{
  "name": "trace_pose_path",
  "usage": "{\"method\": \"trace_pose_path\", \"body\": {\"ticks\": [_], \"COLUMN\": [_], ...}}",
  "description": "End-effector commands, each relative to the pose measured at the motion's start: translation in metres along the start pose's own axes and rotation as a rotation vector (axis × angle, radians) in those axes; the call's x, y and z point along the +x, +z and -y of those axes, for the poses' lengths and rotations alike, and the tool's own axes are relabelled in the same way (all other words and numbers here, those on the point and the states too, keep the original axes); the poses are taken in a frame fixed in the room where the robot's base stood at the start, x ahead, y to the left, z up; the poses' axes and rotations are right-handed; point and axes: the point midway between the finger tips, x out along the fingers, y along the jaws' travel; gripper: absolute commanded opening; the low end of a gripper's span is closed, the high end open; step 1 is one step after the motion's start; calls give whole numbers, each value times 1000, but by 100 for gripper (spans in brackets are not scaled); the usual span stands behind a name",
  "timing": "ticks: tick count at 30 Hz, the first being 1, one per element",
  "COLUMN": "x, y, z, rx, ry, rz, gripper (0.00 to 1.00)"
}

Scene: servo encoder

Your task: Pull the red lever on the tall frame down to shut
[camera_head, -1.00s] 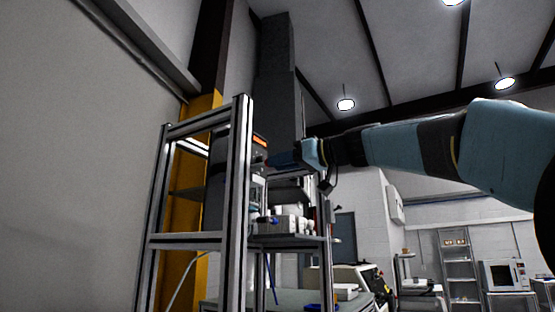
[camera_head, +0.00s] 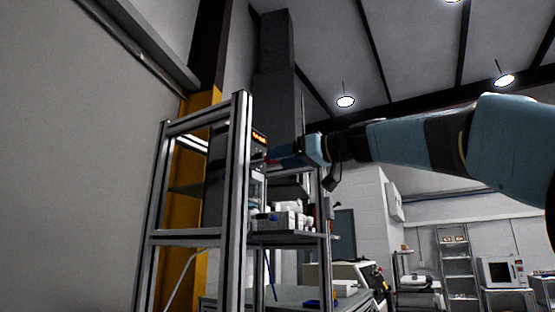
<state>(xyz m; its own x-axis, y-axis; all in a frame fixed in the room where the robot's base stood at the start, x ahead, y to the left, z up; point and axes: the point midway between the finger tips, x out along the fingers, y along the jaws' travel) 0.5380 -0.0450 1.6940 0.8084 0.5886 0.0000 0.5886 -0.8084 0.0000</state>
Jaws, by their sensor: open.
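The tall frame (camera_head: 238,190) of grey metal profiles stands left of centre. A dark device with a small orange display (camera_head: 259,138) sits inside it, behind a post. A small reddish patch, probably the red lever (camera_head: 273,161), shows just below the display. My gripper (camera_head: 279,156) reaches in from the right at the device front, with its tips by this patch. The jaws are open. I cannot tell whether they touch the lever, whose shape and angle are mostly hidden.
A shelf (camera_head: 285,238) below my gripper holds several small white and grey items. A grey column (camera_head: 279,90) rises behind the frame. A yellow post (camera_head: 180,220) and a wall stand left. Open room lies right, under my arm.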

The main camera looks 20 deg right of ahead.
Motion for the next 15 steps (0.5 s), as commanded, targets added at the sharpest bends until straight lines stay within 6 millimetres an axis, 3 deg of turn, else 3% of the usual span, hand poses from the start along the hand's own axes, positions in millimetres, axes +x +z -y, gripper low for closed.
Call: {"method": "trace_pose_path", "body": {"ticks": [15], "x": [-42], "y": [0], "z": [0], "rx": [0], "ry": [1], "rz": [-1], "gripper": [64]}}
